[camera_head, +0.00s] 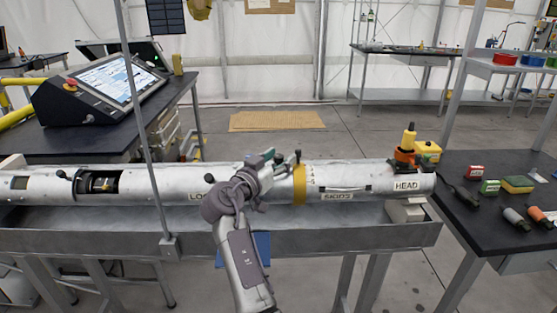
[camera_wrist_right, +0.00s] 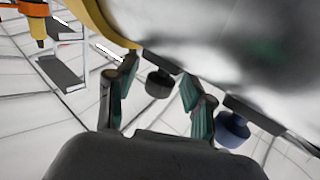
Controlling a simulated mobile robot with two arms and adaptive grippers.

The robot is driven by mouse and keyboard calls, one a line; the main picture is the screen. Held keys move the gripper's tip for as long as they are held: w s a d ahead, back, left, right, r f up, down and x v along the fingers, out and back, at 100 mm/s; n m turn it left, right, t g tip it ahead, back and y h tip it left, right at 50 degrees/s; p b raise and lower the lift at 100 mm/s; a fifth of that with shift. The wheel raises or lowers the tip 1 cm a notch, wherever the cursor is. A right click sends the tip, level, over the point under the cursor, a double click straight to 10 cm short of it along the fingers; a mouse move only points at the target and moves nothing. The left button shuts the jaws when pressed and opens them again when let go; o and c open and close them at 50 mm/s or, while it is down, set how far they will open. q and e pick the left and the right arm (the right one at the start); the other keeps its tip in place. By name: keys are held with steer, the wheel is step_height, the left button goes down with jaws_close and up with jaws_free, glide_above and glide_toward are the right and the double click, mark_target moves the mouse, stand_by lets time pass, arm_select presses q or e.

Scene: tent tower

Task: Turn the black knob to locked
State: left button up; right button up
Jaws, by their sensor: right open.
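A long silver tube (camera_head: 140,186) lies across a grey trough, with a yellow band (camera_head: 300,187) near its right part. A black knob (camera_head: 298,156) stands by the band. In the right wrist view a black knob (camera_wrist_right: 158,84) shows between the fingers, with a gap visible on both sides. A dark bluish knob (camera_wrist_right: 232,128) is to the right, outside the fingers. My right gripper (camera_wrist_right: 160,76) is open. In the head view my right gripper (camera_head: 270,163) is at the tube, left of the band, hiding part of it. My left gripper is not in view.
Another black knob (camera_head: 209,178) is on the tube left of my arm. An orange and yellow fitting (camera_head: 406,150) stands at the HEAD end. A metal post (camera_head: 140,120) rises before the tube. A right table (camera_head: 470,165) holds small blocks and cylinders; a screen console (camera_head: 110,80) stands left.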

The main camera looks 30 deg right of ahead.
mark_target(278, 156)
step_height(278, 156, up, 10)
steer(key=shift+f, duration=0.1)
